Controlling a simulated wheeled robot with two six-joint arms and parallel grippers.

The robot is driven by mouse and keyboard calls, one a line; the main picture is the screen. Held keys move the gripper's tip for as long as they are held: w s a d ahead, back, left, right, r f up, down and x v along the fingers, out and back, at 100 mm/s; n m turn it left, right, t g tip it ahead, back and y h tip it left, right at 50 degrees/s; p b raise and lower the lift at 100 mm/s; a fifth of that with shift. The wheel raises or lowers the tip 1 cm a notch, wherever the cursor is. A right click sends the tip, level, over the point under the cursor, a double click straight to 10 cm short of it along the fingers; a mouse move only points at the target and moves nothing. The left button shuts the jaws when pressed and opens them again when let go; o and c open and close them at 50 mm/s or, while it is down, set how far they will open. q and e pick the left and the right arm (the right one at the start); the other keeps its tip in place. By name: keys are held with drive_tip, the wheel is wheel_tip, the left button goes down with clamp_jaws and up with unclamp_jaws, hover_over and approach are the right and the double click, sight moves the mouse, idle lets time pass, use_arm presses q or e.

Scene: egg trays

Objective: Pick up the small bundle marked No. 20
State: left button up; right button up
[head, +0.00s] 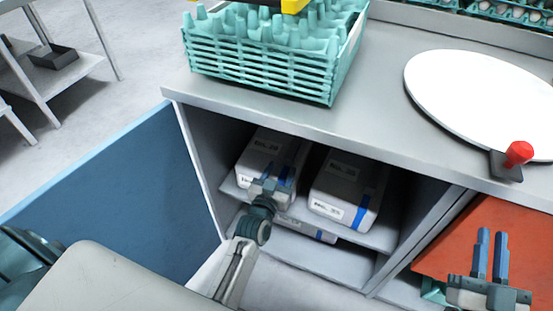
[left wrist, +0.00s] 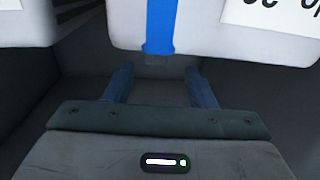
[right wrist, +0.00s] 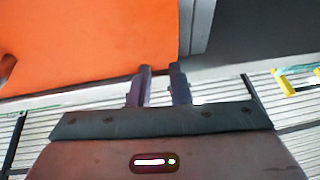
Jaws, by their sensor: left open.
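Two white bundles with blue straps lie side by side on the cabinet's upper shelf: a left bundle (head: 262,146) and a right bundle (head: 341,174). A third bundle (head: 318,235) shows partly below them. The head view labels are too small to read surely. My left gripper (head: 270,186) is at the front of the left bundle. In the left wrist view, its open fingers (left wrist: 160,75) are apart, just short of a strapped bundle (left wrist: 110,25); the label there is upside down and cut off. Contact cannot be told. My right gripper (head: 490,250) is empty, with a narrow gap between its fingers (right wrist: 160,82).
The blue cabinet door (head: 120,205) stands open at left; an orange-red panel (head: 480,235) is at right. Teal egg trays (head: 262,75), a white round plate (head: 480,95) and a red-knobbed device (head: 518,153) are on the counter. Cabinet walls and shelf bound the left gripper.

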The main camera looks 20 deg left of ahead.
sight(288, 160)
use_arm(q)
drive_tip(key=shift+w+p, duration=0.8)
drive_tip(key=shift+w, duration=0.05)
drive_tip(key=shift+w+d+r+p, duration=0.15)
drive_tip(key=shift+w+p, duration=0.65)
drive_tip(key=shift+w, duration=0.7)
drive_tip(key=shift+w+p, duration=0.4)
drive_tip(key=shift+w, duration=0.7)
clamp_jaws()
use_arm(e)
drive_tip(key=s+f+g, duration=0.4)
drive_tip(key=f+g, duration=0.2)
drive_tip(key=f, duration=0.3)
drive_tip(key=s+a+f+g, duration=0.1)
drive_tip(key=s+f+g, duration=0.4)
drive_tip(key=f+g, duration=0.2)
wheel_tip(288, 160, down, 3)
drive_tip(key=shift+a+r+m, duration=0.2)
drive_tip(key=shift+a+m, duration=0.1)
